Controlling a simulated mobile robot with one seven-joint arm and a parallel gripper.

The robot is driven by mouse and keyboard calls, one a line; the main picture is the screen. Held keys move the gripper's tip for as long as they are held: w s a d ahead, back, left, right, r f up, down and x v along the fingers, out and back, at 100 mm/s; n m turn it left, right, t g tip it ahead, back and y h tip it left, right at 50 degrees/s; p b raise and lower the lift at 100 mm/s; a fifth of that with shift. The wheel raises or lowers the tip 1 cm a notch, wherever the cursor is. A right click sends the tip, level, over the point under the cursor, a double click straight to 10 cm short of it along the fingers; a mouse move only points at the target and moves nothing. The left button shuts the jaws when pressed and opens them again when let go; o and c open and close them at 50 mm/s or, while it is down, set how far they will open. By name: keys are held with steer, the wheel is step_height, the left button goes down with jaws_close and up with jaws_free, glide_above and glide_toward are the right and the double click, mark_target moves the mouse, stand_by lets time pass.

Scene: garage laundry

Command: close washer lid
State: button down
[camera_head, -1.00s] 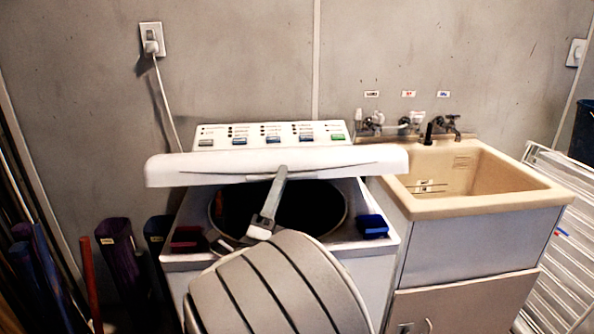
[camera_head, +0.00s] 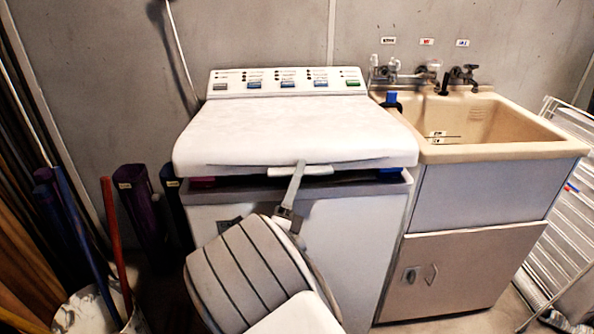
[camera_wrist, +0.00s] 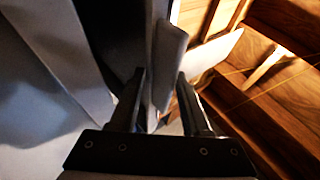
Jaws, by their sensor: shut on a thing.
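The white washer lid (camera_head: 290,130) lies nearly flat over the washer (camera_head: 345,225) in the head view. A narrow dark gap shows under its front edge. My gripper (camera_head: 302,168) is at the middle of that front edge, by the lid's handle (camera_head: 318,171). In the wrist view, my gripper (camera_wrist: 163,82) has its two fingers on either side of a pale edge of the lid (camera_wrist: 168,60). The jaws are shut on it. The tub opening is hidden under the lid.
A beige sink (camera_head: 490,150) on a grey cabinet stands right of the washer. A white drying rack (camera_head: 545,230) is at far right. A white bucket (camera_head: 90,312), a red pole (camera_head: 113,230) and a purple box (camera_head: 137,200) stand at left.

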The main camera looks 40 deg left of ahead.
steer(key=shift+w+r, duration=0.1)
steer(key=shift+w, duration=0.05)
steer(key=c, duration=0.5)
jaws_free()
steer(key=shift+w+a, duration=0.15)
steer(key=shift+s, duration=0.2)
steer(key=shift+s+f, duration=0.2)
steer(key=shift+f, duration=0.1)
steer(key=p+v, duration=0.2)
steer(key=v, duration=1.5)
steer(key=shift+w+p, duration=0.15)
steer(key=shift+p, duration=0.2)
